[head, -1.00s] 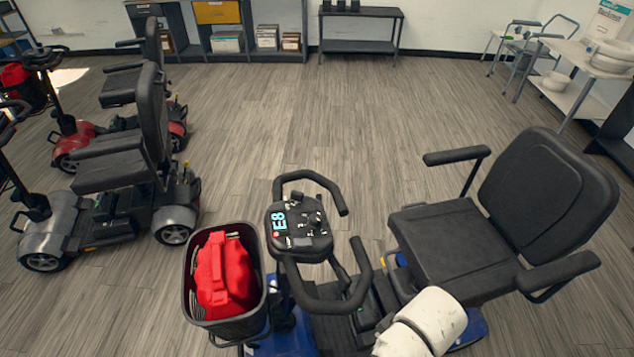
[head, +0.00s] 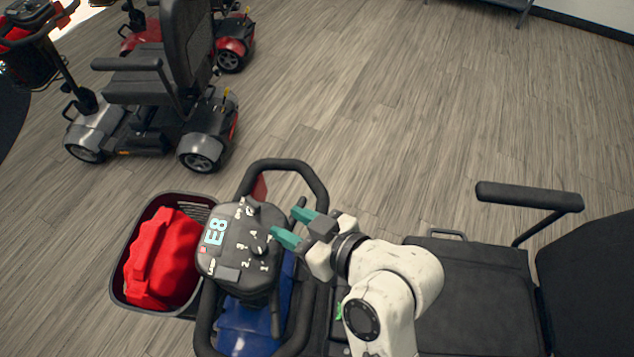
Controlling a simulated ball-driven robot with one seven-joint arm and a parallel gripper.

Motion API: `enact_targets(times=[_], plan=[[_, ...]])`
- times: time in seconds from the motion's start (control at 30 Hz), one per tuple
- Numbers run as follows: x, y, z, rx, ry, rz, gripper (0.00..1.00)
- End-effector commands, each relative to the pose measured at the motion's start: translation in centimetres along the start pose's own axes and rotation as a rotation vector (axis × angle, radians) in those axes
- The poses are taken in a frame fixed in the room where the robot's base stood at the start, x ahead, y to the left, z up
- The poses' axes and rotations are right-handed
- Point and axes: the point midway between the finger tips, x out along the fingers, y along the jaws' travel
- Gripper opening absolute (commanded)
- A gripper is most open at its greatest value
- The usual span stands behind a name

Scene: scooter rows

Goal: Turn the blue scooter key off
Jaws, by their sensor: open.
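The blue scooter (head: 240,325) stands below me, with its black control console (head: 232,270) facing up between the looped handlebars. The console has a teal "E8" display, printed numbers around a black dial (head: 257,236), and small dark controls near its upper edge. I cannot tell which of these is the key. My gripper (head: 285,224) has teal fingertips, open and pointing left. They are at the right edge of the console, close to the dial, with nothing visible between them. I cannot tell whether they touch it.
A black front basket (head: 118,280) holds a red bag (head: 165,258). The handlebar (head: 318,185) loops around the console and close to my gripper. The scooter's black seat (head: 470,290) is at right. A grey scooter (head: 95,130) and a red one (head: 232,45) stand upper left. Floor beyond is clear.

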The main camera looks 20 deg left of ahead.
Motion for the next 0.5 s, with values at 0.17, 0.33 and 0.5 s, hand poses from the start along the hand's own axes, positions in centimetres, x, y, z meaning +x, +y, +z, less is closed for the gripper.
enact_targets(times=[0.17,0.33,0.5], plan=[[1.6,-1.0,-1.3,-0.03,0.035,-0.033,0.43],[3.9,-1.1,-1.4,-0.03,0.032,-0.031,0.43],[7.1,-1.1,-1.5,-0.03,0.031,-0.03,0.43]])
